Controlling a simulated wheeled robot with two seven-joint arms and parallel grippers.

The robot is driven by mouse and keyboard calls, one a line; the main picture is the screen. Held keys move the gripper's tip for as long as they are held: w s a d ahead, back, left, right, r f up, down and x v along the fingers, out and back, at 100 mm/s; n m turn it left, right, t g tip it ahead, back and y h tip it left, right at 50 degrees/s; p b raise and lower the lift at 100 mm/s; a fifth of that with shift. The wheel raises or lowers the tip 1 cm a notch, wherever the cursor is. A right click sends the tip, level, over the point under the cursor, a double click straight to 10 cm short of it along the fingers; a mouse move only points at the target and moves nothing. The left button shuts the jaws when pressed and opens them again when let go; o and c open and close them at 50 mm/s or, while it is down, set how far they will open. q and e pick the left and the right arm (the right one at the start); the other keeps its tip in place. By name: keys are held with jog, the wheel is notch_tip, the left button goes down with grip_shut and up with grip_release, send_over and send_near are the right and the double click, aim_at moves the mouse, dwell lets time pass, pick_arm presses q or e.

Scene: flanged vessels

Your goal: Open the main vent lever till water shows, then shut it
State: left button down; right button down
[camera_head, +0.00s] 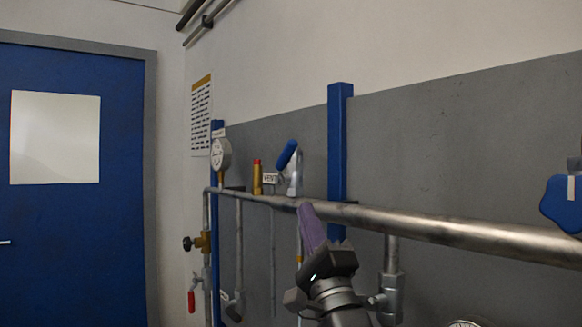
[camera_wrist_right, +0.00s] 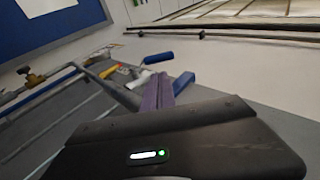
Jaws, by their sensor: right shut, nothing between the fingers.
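The vent lever (camera_head: 287,154) has a blue grip, tilted up to the right, on a pale metal valve body (camera_head: 295,180) on top of the horizontal pipe. A small label plate beside it is too small to read for sure. In the right wrist view the blue grip (camera_wrist_right: 157,58) lies just beyond my fingers. My right gripper (camera_head: 306,208) has purple fingers, shut and empty, pointing up in front of the pipe, below and apart from the lever. The fingers also show in the right wrist view (camera_wrist_right: 158,90). I see no water. My left gripper is out of view.
The steel pipe (camera_head: 450,228) runs across to the right, past a blue post (camera_head: 338,150). A gauge (camera_head: 221,154) and a brass fitting with a red top (camera_head: 257,178) stand left of the lever.

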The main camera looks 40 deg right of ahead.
aim_at(287, 157)
jog(key=p+x, duration=0.5)
jog(key=x, duration=0.7)
jog(key=shift+w+d+r+p, duration=0.1)
jog(key=shift+r+p, duration=0.1)
jog(key=shift+p, duration=0.1)
jog(key=shift+r, duration=0.1)
